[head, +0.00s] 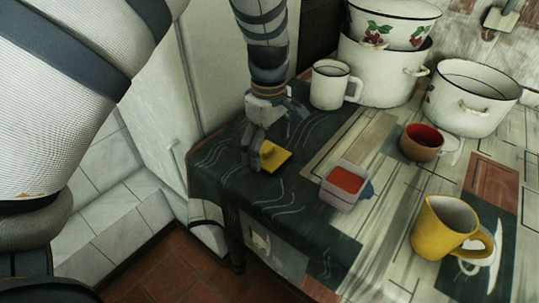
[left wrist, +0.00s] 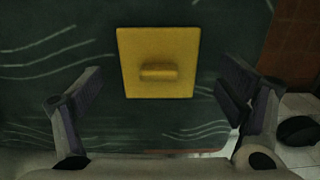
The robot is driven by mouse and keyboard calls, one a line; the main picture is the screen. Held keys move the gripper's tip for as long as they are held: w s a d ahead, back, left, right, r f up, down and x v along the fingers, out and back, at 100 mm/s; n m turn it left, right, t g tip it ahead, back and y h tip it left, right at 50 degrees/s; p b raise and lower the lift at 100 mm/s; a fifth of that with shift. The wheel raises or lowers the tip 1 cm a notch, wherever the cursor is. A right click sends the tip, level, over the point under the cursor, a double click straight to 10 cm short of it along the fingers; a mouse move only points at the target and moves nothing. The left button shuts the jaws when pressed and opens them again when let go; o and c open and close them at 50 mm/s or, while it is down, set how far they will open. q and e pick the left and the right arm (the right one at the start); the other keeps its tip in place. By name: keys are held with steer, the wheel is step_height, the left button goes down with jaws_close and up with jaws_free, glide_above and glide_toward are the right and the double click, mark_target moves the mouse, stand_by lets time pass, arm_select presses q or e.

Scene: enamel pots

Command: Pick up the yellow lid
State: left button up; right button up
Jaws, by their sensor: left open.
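The yellow lid (head: 275,157) is a flat square with a raised bar handle. It lies on the dark green patterned cloth near the left corner of the table. In the left wrist view the lid (left wrist: 158,50) is fully visible, its handle bar lying crosswise. My left gripper (head: 258,162) points down at the lid, its fingers partly in front of the lid's left side in the head view. In the left wrist view the left gripper (left wrist: 165,108) is open, with its fingers apart on either side and nothing between them. My right gripper is not in view.
A square container with red contents (head: 345,185) stands right of the lid. A white mug (head: 328,85) stands behind it. A red-brown cup (head: 421,143), a yellow mug (head: 440,225) and white enamel pots (head: 470,98) stand further right. The table's left edge is close to the lid.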

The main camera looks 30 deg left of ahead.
arm_select(q)
steer(key=shift+f, duration=0.65)
steer(key=c, duration=1)
steer(key=shift+o, duration=0.2)
steer(key=shift+r, duration=0.1)
